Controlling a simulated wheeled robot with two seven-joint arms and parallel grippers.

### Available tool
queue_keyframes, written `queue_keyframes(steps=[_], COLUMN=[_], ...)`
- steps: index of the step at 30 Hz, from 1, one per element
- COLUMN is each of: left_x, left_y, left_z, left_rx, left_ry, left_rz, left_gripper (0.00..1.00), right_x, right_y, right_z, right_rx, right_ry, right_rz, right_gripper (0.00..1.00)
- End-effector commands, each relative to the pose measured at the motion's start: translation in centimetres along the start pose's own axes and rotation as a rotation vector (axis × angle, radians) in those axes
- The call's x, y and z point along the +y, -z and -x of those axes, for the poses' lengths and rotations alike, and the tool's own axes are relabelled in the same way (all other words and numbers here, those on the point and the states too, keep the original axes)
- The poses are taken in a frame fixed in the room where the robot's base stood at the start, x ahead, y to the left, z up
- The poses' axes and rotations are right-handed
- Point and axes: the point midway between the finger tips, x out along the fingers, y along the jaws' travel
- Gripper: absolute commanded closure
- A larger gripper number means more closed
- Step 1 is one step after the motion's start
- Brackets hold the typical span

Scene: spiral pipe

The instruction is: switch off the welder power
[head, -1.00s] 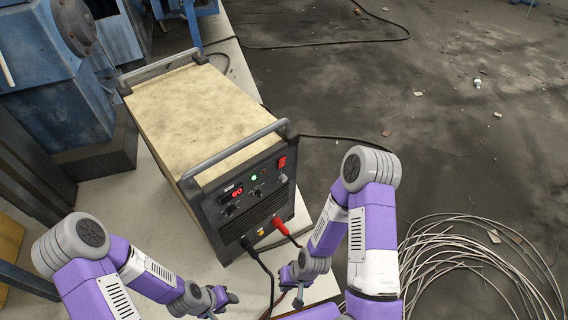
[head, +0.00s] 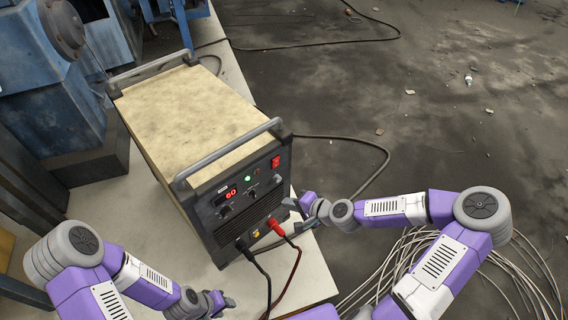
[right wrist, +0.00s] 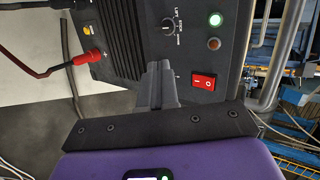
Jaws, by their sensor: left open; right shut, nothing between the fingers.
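The welder (head: 190,115) stands on a pale surface, with its black front panel facing me. Its red power switch (head: 275,161) is at the panel's upper right; in the right wrist view the switch (right wrist: 203,81) shows white marks. The green lamp (head: 247,179) is lit and the red display (head: 231,194) reads 60. My right gripper (head: 291,204) is shut and empty, just in front of the panel, below the switch. In the right wrist view its fingers (right wrist: 160,85) appear beside the switch, with no clear contact. My left gripper (head: 228,302) is open, low at the left.
A red plug (head: 277,227) and a black plug (head: 243,245) with cables come out of the panel's lower edge, close to my right gripper. Coiled wire (head: 410,255) lies on the floor at the right. Blue machinery (head: 60,110) stands at the left.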

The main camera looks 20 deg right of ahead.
Motion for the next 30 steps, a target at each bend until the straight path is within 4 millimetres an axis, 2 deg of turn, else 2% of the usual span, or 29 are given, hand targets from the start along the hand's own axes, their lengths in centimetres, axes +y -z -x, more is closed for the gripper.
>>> queue_keyframes(steps=[1,3,9,14,23,30], left_x=[-0.1,-0.1,-0.1,-0.1,-0.1,-0.4], left_y=[0.0,0.0,0.0,0.0,0.0,0.1], left_z=[-0.1,-0.2,-0.3,-0.3,-0.3,-1.0], left_rx=[0.000,0.000,0.000,0.000,0.000,0.000], left_ry=[0.000,0.000,0.000,0.000,0.000,0.000], left_rz=[0.000,0.000,0.000,0.000,0.000,0.000], left_gripper=[0.57,0.57,0.57,0.57,0.57,0.57], right_x=[-0.7,-1.7,-3.6,-4.2,-4.2,-4.3], right_y=[1.8,3.5,6.6,7.3,7.3,7.5], right_z=[1.0,2.2,4.8,5.6,5.6,4.2], right_rx=[0.043,0.084,0.163,0.183,0.183,0.181], right_ry=[0.027,0.061,0.120,0.137,0.137,0.138], right_rz=[-0.018,-0.035,-0.059,-0.063,-0.063,-0.061], right_gripper=[1.00,1.00,1.00,1.00,1.00,1.00])
